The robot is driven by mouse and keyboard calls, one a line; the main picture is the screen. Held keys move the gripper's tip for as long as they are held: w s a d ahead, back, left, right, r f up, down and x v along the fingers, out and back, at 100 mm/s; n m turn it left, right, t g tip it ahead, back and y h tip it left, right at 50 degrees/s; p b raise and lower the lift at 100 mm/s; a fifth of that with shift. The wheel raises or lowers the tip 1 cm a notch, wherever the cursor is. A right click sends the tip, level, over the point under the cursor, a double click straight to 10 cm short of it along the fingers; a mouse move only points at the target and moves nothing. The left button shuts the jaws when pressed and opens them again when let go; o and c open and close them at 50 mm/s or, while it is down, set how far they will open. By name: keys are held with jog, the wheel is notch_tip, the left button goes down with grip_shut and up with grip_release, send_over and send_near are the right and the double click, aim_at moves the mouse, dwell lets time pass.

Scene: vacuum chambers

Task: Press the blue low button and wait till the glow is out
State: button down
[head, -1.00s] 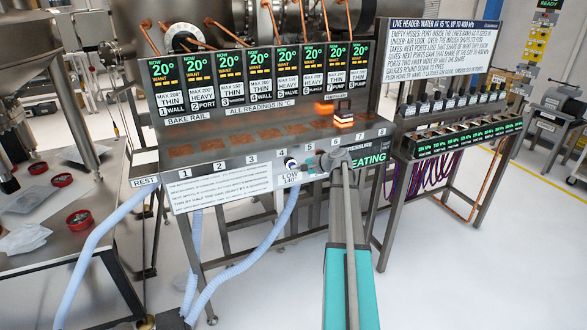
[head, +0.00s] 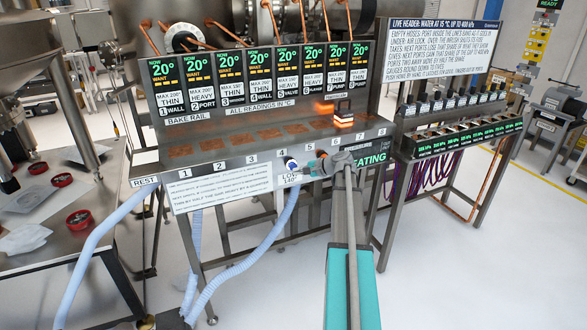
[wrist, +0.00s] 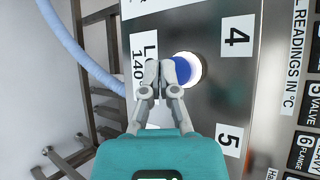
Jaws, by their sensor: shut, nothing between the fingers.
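The blue low button (head: 291,164) is on the front edge of the bench, above the "LOW 140" label (head: 289,179). In the wrist view the blue button (wrist: 182,70) has a bright white ring around it. My gripper (wrist: 159,66) is shut and empty. Its fingertips overlap the button's left edge in that view and hide part of it; I cannot tell whether they touch it. In the head view my gripper (head: 304,168) is just right of the button. An orange glow shows at a small block (head: 343,116) on the bench top.
An orange button (head: 321,154) is close to my gripper, beside the partly hidden "HEATING" sign (head: 369,159). Pale blue hoses (head: 262,248) hang below the bench. A row of readout panels (head: 260,72), all at 20°, stands behind. A second rack (head: 455,140) stands at right.

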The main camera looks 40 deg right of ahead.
jog(key=shift+s, duration=0.1)
dwell(0.3)
jog(key=s, duration=0.2)
jog(key=s+a, duration=0.1)
jog(key=s, duration=0.1)
jog(key=shift+s+a, duration=0.1)
jog(key=shift+s, duration=0.25)
dwell(0.9)
